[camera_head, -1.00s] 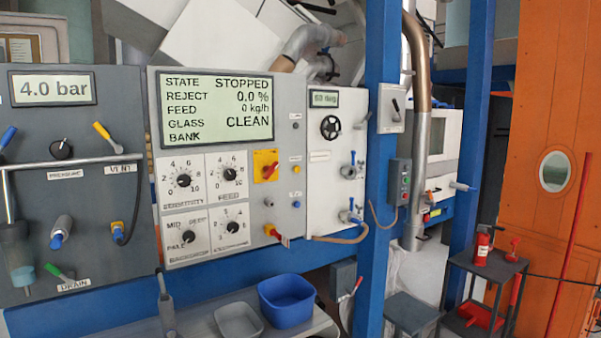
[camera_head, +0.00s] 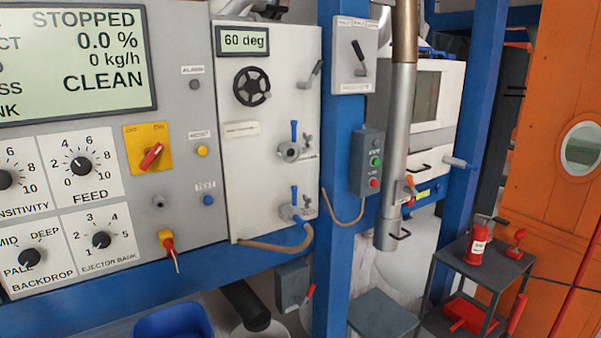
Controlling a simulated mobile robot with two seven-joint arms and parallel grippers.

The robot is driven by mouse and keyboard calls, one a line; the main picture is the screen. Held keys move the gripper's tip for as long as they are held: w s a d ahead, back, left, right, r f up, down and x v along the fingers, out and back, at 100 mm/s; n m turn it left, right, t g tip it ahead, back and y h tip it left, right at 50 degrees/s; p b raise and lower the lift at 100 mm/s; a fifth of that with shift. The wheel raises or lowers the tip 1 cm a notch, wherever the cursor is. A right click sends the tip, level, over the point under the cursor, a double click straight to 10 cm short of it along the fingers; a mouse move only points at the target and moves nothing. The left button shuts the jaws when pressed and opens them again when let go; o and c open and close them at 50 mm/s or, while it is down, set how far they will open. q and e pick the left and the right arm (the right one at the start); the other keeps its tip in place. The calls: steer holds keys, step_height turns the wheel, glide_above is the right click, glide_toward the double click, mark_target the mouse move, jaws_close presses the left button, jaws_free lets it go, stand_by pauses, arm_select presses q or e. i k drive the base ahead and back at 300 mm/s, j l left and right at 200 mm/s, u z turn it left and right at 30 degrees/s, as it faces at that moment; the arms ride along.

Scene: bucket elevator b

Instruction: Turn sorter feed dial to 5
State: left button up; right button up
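The feed dial (camera_head: 81,165) is a black round knob on a white plate marked 0 to 10, labelled FEED, on the grey control panel (camera_head: 184,117). Its pointer mark seems to lean up and left, but it is too small to read the exact number. The display (camera_head: 75,62) above it shows STOPPED, 0.0 %, 0 kg/h and CLEAN; its left edge is cut off. Neither of my grippers is in view, and nothing covers the feed dial.
The sensitivity dial (camera_head: 5,179), backdrop dial (camera_head: 30,257) and ejector bank dial (camera_head: 101,240) surround the feed dial. A red switch (camera_head: 151,156) on a yellow plate is to its right. A blue tub (camera_head: 172,322) stands below. A blue post (camera_head: 331,180) rises right of the panel.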

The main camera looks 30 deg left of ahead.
mark_target(80, 167)
steer(key=i+l+u, duration=0.15)
steer(key=i+u, duration=0.35)
steer(key=i+l+u, duration=0.25)
steer(key=u, duration=0.25)
steer(key=i+l+u, duration=0.7)
steer(key=l+u, duration=0.25)
steer(key=l, duration=0.15)
